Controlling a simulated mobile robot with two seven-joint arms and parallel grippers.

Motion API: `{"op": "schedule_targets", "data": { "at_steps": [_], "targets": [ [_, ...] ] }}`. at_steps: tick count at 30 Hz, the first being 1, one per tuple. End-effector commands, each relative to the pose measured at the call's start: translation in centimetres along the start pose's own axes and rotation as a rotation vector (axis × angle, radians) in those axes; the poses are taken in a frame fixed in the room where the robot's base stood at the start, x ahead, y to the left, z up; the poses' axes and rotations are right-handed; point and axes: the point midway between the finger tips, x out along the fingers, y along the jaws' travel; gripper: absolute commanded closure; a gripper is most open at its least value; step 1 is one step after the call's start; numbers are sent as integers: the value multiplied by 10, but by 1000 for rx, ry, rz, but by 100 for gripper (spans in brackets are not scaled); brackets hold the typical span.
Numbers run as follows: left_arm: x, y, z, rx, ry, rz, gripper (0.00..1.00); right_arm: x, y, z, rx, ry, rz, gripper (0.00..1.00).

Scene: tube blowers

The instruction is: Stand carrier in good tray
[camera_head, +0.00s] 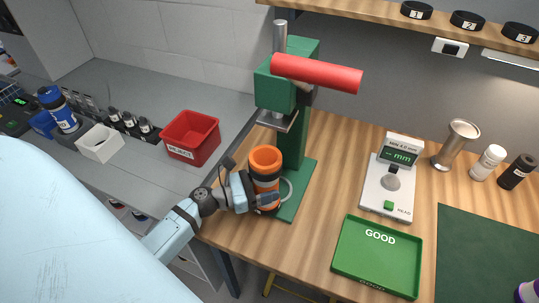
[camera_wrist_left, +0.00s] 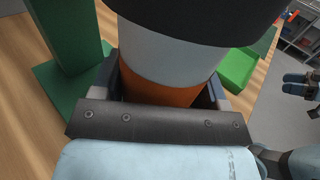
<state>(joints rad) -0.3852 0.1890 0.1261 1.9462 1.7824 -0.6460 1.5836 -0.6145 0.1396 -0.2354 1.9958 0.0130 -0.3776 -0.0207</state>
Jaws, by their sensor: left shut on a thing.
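The carrier (camera_head: 265,158) is a cylinder with an orange top, dark and grey bands, and an orange lower part. It is upright at the front of the green press. My left gripper (camera_head: 262,196) is shut around it. In the left wrist view the carrier (camera_wrist_left: 175,50) fills the space between the fingers (camera_wrist_left: 165,85). I cannot tell whether its base touches the press base. The good tray (camera_head: 378,258) is a green tray marked GOOD at the front right of the bench, and it looks empty.
The green press (camera_head: 290,110) with a red handle (camera_head: 316,73) stands right behind the carrier. A white gauge (camera_head: 391,185) stands behind the tray. A red bin (camera_head: 190,138) is on the grey counter. A dark green mat (camera_head: 485,255) lies right of the tray.

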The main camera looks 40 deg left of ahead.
Motion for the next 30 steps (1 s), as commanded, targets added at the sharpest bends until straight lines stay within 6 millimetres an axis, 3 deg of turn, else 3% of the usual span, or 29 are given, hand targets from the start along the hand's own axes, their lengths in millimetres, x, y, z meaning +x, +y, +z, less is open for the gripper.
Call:
{"op": "schedule_targets", "data": {
  "at_steps": [30],
  "targets": [
    [-51, -57, 0, 0, 0, 0, 61, 2, 1, 4, 0, -3, 1, 45]
  ]
}}
